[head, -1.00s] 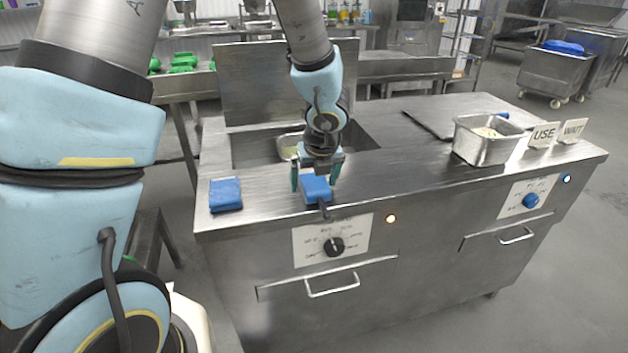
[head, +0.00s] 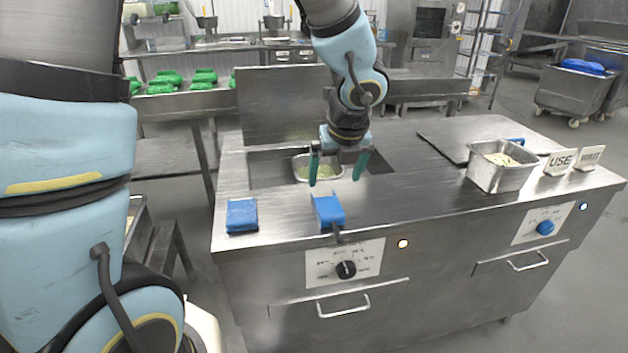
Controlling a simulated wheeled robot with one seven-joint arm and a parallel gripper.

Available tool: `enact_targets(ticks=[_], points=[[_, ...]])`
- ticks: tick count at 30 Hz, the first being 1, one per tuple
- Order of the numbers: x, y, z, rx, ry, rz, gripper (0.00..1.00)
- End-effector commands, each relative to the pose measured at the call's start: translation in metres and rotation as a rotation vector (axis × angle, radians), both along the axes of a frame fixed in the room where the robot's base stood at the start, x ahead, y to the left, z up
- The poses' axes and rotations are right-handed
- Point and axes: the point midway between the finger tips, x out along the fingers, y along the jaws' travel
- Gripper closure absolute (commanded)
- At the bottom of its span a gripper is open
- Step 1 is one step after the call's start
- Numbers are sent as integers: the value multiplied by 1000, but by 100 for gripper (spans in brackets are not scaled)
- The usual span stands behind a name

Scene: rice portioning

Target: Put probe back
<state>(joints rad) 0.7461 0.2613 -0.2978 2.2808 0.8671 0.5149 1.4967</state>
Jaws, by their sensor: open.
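A blue block-like thing with a dark handle (head: 329,209) lies at the front edge of the steel counter, its handle pointing toward the front; it may be the probe or its holder, I cannot tell. A second blue block (head: 242,216) lies to its left on the counter. My gripper (head: 338,172) is open and empty, its two green fingers spread above and behind the blue thing with the handle, apart from it.
A sunken well in the counter holds a metal pan (head: 318,170) behind my gripper. The counter (head: 420,203) between is clear.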

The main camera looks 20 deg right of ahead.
Motion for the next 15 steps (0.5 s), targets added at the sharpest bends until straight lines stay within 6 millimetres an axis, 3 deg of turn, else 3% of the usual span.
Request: enact_targets(ticks=[5,8,11,15], points=[[0,1,1,-1,2,8,1],[7,17,1,-30,18,127,1],[22,58,-1,-111,58,455,1],[37,143,-3,-305,115,1207,1]])
